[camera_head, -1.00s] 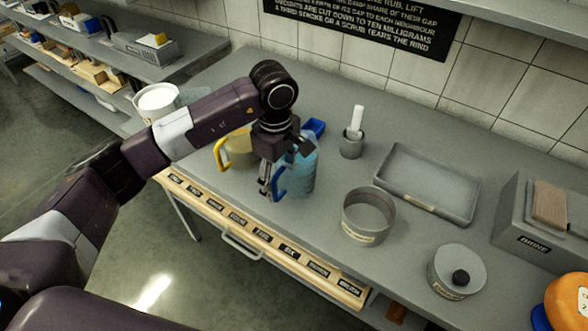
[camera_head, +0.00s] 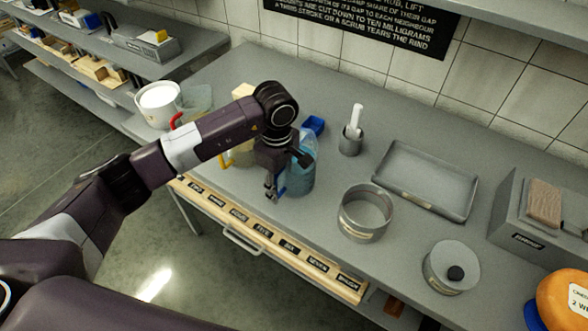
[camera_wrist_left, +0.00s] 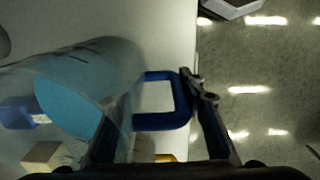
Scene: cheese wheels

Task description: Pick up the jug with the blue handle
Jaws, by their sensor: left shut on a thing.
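The jug with the blue handle (camera_head: 302,174) is clear, with blue liquid inside, and stands upright on the grey counter near its front edge. Its blue handle (camera_head: 282,184) faces the front left and is partly hidden by my left gripper (camera_head: 272,188). My left gripper is shut on this handle. In the left wrist view the handle (camera_wrist_left: 160,123) lies between my fingers (camera_wrist_left: 168,112), and the jug body (camera_wrist_left: 85,85) is at the left. My right gripper is not in view.
A jug with a yellow handle (camera_head: 240,154) stands just left, partly behind my arm. A red-handled jug (camera_head: 196,98) and a white bucket (camera_head: 158,112) are farther left. A blue scoop (camera_head: 314,125), a grey cup (camera_head: 350,142) and a round tin (camera_head: 364,220) stand nearby.

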